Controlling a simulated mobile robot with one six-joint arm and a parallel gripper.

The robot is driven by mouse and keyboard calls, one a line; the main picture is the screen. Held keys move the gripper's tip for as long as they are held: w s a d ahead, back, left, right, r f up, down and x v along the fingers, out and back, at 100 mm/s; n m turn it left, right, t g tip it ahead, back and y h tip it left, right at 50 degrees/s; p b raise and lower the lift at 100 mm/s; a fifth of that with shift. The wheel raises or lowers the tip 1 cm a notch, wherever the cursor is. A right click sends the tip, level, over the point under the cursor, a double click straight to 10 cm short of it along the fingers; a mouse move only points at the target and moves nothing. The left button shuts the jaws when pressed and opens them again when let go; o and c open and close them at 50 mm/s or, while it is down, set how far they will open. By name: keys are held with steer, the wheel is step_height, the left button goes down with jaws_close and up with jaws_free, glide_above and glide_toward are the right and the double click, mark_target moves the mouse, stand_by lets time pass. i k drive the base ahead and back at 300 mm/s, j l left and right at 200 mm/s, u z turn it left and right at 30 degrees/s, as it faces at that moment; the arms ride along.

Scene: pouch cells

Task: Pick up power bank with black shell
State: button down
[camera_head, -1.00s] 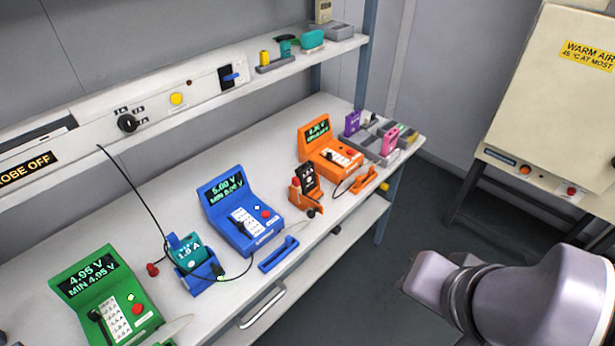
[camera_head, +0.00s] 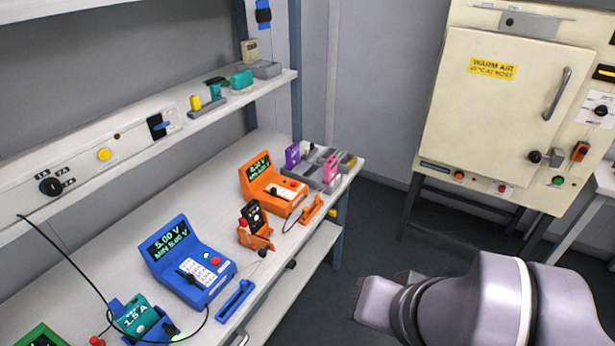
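A block with a black shell (camera_head: 254,214) and pale markings stands tilted in an orange cradle (camera_head: 256,241) on the bench, just in front of the orange instrument (camera_head: 272,188). Its lower part is hidden by the cradle. Lavender-grey links of my arm fill the lower right, over the floor and well to the right of the bench. My gripper's fingers cannot be made out in this view.
A blue instrument (camera_head: 187,262) and a teal block (camera_head: 134,316) in a blue cradle stand nearer on the bench. A grey tray (camera_head: 318,180) holds purple and pink blocks. A shelf (camera_head: 205,116) overhangs the back. A cream warm-air cabinet (camera_head: 490,130) stands right, with clear floor before it.

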mark_target(252, 209)
steer(key=i+u, duration=0.4)
steer(key=i+l+u, duration=0.15)
steer(key=i+u, duration=0.3)
steer(key=i+l+u, duration=0.4)
steer(key=i, duration=0.15)
steer(key=j, duration=0.1)
